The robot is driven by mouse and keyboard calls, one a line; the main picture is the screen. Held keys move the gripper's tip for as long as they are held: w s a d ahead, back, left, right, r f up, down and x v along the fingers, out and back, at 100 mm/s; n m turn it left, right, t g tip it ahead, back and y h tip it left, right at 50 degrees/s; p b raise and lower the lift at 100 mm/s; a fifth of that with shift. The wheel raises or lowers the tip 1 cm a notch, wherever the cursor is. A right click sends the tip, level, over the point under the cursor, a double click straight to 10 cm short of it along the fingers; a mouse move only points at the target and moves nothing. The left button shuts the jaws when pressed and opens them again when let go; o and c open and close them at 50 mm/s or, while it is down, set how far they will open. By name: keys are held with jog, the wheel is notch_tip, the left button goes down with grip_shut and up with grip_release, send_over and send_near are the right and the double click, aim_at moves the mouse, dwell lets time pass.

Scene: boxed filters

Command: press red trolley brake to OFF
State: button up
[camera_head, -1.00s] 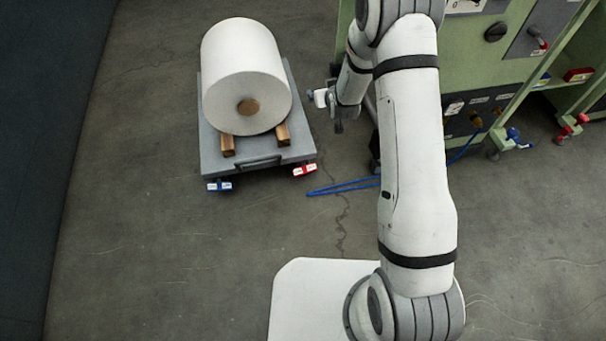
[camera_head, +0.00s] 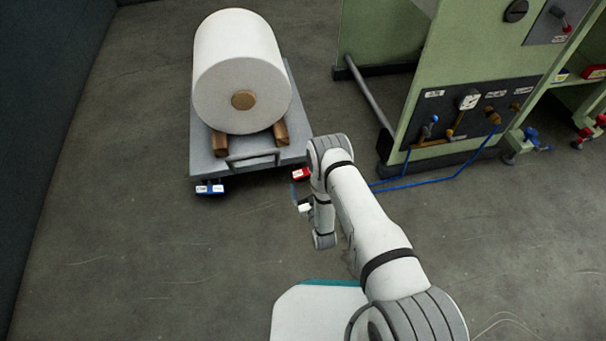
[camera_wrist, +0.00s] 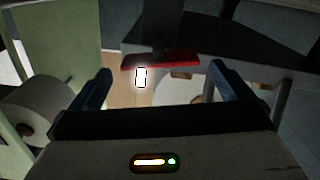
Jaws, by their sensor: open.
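The grey trolley (camera_head: 205,152) stands at the upper left of the head view and carries a large white roll. Its red brake pedal (camera_head: 301,174) sticks out at the near right corner, partly hidden by my arm. In the wrist view the red brake pedal (camera_wrist: 178,61) is a wide red bar with a small bright label, whose text I cannot read. My gripper (camera_wrist: 157,82) is open and empty, its two dark fingers on either side of the label and the bar beyond them. I see no contact. In the head view my gripper is small beside the red pedal.
A blue brake pedal (camera_head: 210,189) sits at the trolley's near left corner. A green machine (camera_head: 385,60) with valves and a blue hose (camera_head: 425,181) on the floor stands to the right. The floor in front of the trolley is clear on the left.

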aim_at(306, 170)
jog(key=b+x, duration=0.2)
jog(key=x, duration=0.4)
jog(key=shift+w+f+b, duration=0.1)
jog(key=shift+b, duration=0.25)
jog(key=shift+w+a, duration=0.15)
jog(key=shift+w, duration=0.3)
jog(key=shift+c, duration=0.2)
jog(key=c, duration=0.7)
jog(key=shift+o, duration=0.2)
jog(key=m, duration=0.5)
jog(key=shift+m, duration=0.3)
jog(key=o, duration=0.7)
jog(key=shift+s, duration=0.1)
